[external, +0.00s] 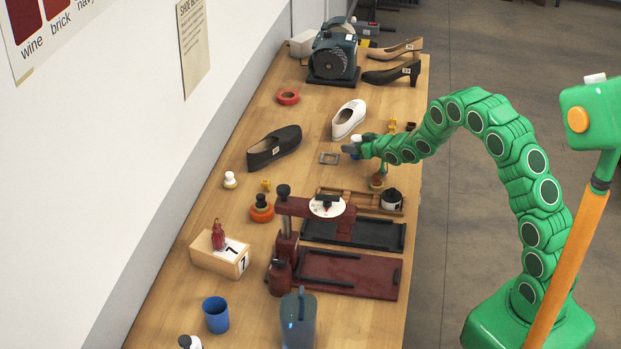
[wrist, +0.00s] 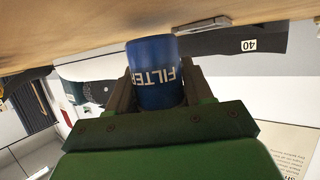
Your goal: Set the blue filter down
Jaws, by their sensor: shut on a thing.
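The blue filter (wrist: 155,80), a blue cylinder lettered FILTER, stands between the jaws of my gripper (wrist: 155,92) in the wrist view, where the picture is upside down. My gripper is shut on it. The filter's far end is close to the wooden table top (wrist: 90,25); I cannot tell whether it touches. In the external view my gripper (external: 353,148) is low over the middle of the table, just right of a small grey square frame (external: 330,158). The filter is small and partly hidden there.
A white shoe (external: 349,119) lies just behind my gripper, and a black shoe (external: 274,147) lies to the left. A wooden tray (external: 336,196) with a dark pot (external: 391,200) is in front. A maroon press (external: 289,230) stands nearer the camera. Bare table lies left of the grey frame.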

